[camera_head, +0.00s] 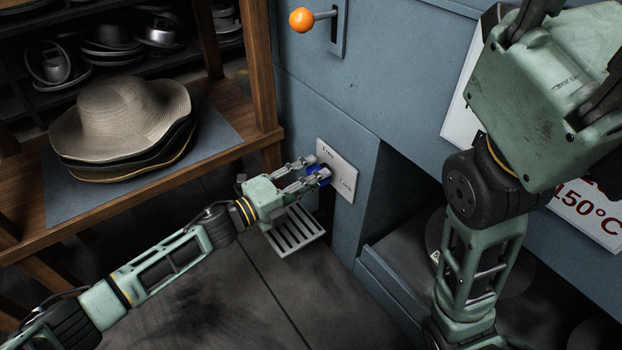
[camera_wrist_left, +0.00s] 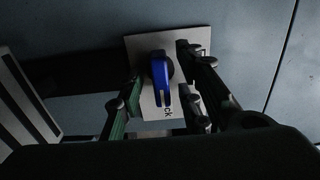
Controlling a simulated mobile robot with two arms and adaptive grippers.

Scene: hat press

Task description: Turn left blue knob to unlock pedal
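The blue knob (camera_head: 314,171) sits on a white plate (camera_head: 346,168) marked "Free" and "Lock" on the blue-grey machine front. In the left wrist view the knob (camera_wrist_left: 160,77) has its handle pointing down toward the partly hidden "Lock" lettering. My left gripper (camera_head: 308,173) is at the plate, its fingers on either side of the knob. In the left wrist view the left gripper (camera_wrist_left: 160,98) is open, with gaps visible between knob and fingers. A slatted metal pedal (camera_head: 297,232) lies low beneath the left gripper. My right arm crosses the right side; its gripper is not seen.
A wooden shelf (camera_head: 225,125) at left holds stacked hats (camera_head: 120,120) on a grey mat. An orange ball-ended lever (camera_head: 301,20) sticks out above the plate. A dark recess opens right of the plate. The floor in front of the pedal is clear.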

